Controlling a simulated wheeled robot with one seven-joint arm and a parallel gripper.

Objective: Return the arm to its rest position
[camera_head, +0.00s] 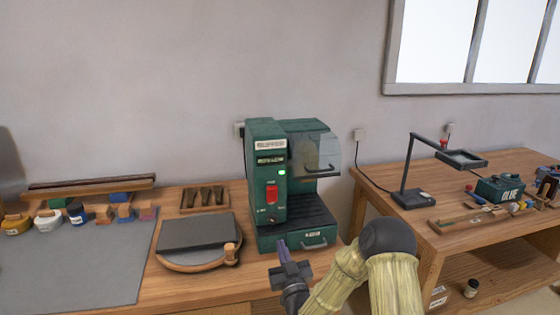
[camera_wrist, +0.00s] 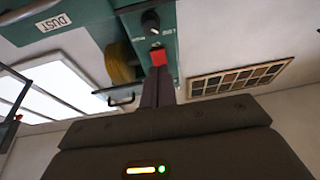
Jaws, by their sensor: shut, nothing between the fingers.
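My gripper (camera_head: 282,243) is at the lower middle of the head view, with its slim purple-grey fingers together and empty. It is in front of the lower left part of a green bench machine (camera_head: 264,150). My pale ribbed arm with a dark round joint bends to the right of it. The machine has a red switch (camera_head: 271,194) and a lit green lamp (camera_head: 282,172). In the wrist view, my closed fingers (camera_wrist: 158,80) point at the red switch (camera_wrist: 158,57), and their tips appear just below it. I cannot tell whether they touch.
A grey slab on a round wooden board (camera_head: 197,254) lies left of the machine. A tool rack (camera_head: 204,198) and several jars and blocks are on the left bench. The right bench (camera_head: 385,178) holds a lamp (camera_head: 409,190) and a green box (camera_head: 500,189). A gap separates the benches.

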